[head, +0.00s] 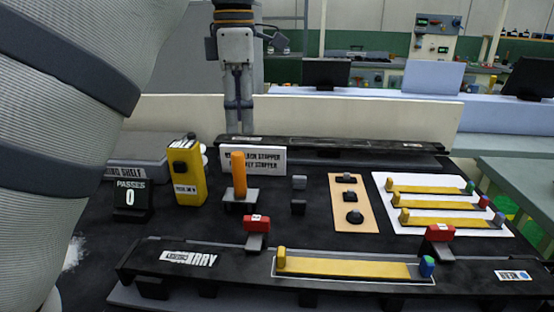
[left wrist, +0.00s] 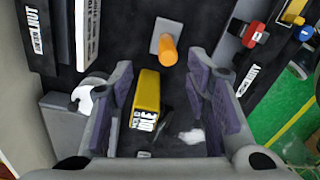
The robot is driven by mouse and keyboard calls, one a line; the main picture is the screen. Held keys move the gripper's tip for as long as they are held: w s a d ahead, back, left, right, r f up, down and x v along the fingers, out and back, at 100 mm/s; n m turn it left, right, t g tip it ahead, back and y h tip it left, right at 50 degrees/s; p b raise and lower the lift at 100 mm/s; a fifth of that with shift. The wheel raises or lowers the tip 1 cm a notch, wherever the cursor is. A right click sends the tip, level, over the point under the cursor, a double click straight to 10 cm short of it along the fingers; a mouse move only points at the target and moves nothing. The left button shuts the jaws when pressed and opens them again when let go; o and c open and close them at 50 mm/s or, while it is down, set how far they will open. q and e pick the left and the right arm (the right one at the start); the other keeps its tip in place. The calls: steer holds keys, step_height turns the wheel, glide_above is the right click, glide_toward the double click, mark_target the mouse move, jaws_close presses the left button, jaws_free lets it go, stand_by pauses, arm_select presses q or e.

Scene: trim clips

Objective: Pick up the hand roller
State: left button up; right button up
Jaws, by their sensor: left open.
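In the left wrist view the orange handle (left wrist: 168,50) is beyond my fingertips. My left gripper (left wrist: 165,95) is open, its purple-padded fingers wide apart. A yellow box (head: 187,175) stands left of the orange handle; it shows between the fingers in the left wrist view (left wrist: 147,95). I cannot tell whether the fingers are level with it. My left arm fills the left of the head view, and its fingers do not show there.
A long black tray (head: 225,262) with red clamps and a yellow strip (head: 345,265) lies in front. A white board (head: 445,226) with yellow strips is at right. A grey shelf (head: 150,143), a passes counter (head: 131,199) and a white sign (head: 252,158) stand near the box.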

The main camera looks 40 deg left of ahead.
mark_target(240, 171)
arm_select(q)
steer(key=shift+s+f, duration=0.15)
steer(key=f, duration=0.1)
steer(key=s+f, duration=0.1)
steer(key=f, duration=0.1)
steer(key=shift+s+f, duration=0.2)
steer(key=shift+f, duration=0.05)
step_height(240, 171, down, 7)
steer(key=shift+w+d+r, duration=0.1)
steer(key=shift+d+r, duration=0.05)
steer(key=shift+w+f, duration=0.1)
steer(key=shift+f, duration=0.35)
jaws_close()
